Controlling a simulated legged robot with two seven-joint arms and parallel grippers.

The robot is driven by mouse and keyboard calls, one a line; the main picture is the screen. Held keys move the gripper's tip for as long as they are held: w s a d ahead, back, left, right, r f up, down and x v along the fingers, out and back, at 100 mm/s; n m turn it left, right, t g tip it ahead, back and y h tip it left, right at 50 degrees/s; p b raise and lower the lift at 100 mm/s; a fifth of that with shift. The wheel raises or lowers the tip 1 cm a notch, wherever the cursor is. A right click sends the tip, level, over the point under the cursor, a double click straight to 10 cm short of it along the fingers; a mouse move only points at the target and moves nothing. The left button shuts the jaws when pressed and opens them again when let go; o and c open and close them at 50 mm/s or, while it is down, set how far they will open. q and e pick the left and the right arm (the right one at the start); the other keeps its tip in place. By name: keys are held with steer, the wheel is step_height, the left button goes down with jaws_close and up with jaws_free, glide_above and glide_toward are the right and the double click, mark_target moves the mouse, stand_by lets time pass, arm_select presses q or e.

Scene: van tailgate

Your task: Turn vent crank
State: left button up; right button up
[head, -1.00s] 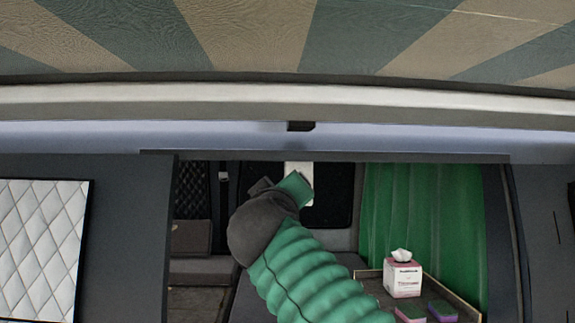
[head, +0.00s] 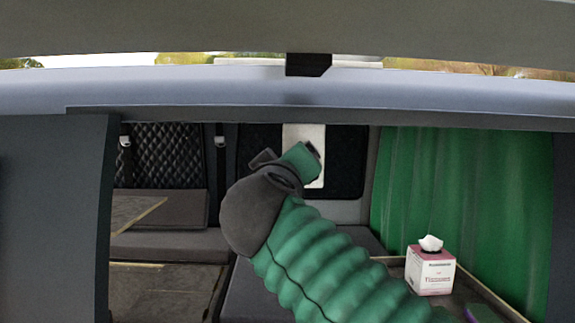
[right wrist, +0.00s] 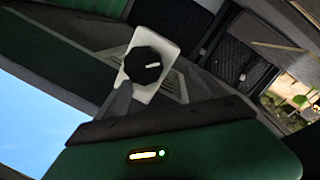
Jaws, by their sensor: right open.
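A black faceted knob (right wrist: 145,65) with a short white mark sits on a white plate (right wrist: 160,85) in the right wrist view; it looks like the vent crank. In the head view my right gripper (head: 300,158) is at the end of the green ribbed arm, in front of a white panel (head: 314,140). It is open. In the right wrist view its green housing (right wrist: 220,145) fills the bottom, and a grey finger reaches up near the plate. I cannot tell whether it touches the knob. My left gripper is not in view.
A black bracket (head: 308,65) hangs from the opening's upper edge. A tissue box (head: 430,272) stands on a shelf at the right, before a green curtain (head: 450,185). A seat bench (head: 165,246) and dark panels lie at the left.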

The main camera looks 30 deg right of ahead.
steer(key=shift+s+d+f, duration=0.1)
steer(key=shift+s+d, duration=0.05)
steer(key=shift+d, duration=0.1)
steer(key=d, duration=0.2)
steer(key=s+d, duration=0.1)
steer(key=d, duration=0.1)
steer(key=shift+s+f, duration=0.1)
steer(key=c, duration=0.5)
steer(key=shift+d, duration=0.15)
steer(key=shift+c, duration=1.2)
steer(key=shift+w+a, duration=0.2)
steer(key=shift+w, duration=0.15)
steer(key=shift+c, duration=1.3)
steer(key=shift+w+a, duration=0.2)
steer(key=shift+a, duration=0.25)
steer(key=c, duration=0.3)
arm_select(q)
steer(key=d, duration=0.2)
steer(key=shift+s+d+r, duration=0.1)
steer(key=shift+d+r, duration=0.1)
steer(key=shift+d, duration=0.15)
arm_select(e)
steer(key=shift+d, duration=0.15)
steer(key=shift+c, duration=0.3)
steer(key=shift+s, duration=0.1)
